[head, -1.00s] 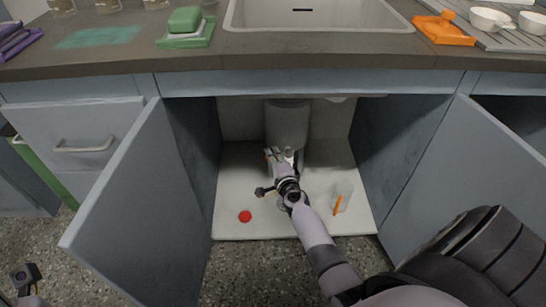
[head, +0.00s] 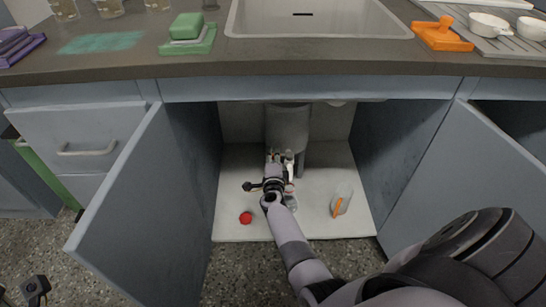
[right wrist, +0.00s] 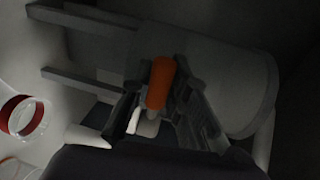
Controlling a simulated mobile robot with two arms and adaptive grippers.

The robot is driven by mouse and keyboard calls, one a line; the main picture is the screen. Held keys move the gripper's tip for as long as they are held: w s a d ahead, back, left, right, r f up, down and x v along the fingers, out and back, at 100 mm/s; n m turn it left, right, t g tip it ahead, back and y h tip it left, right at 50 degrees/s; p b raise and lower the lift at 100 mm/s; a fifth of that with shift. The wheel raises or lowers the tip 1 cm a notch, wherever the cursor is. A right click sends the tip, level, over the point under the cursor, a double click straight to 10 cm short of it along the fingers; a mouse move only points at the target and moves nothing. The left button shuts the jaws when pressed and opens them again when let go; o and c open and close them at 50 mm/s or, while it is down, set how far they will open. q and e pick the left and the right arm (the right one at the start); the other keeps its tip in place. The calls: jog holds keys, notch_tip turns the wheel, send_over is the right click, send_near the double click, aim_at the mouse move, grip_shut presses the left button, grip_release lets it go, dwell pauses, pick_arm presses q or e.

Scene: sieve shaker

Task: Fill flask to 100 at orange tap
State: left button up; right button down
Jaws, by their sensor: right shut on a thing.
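My right gripper (head: 280,158) reaches into the open cabinet under the sink, at the grey tank (head: 287,125). In the right wrist view its fingers are shut on a small orange piece (right wrist: 160,83), which looks like the orange tap's handle. The tank (right wrist: 215,75) lies behind it in that view. A clear round vessel with a red band (right wrist: 24,116), perhaps the flask, shows at the left of the wrist view.
A red cap-like disc (head: 246,218) and a translucent bottle with an orange part (head: 341,201) are on the white cabinet floor (head: 232,185). The open left door (head: 130,200) and right door (head: 440,185) flank the opening. The counter edge (head: 200,68) overhangs it.

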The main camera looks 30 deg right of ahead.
jog(key=c, duration=1.6)
grip_release()
jog(key=shift+o, duration=0.4)
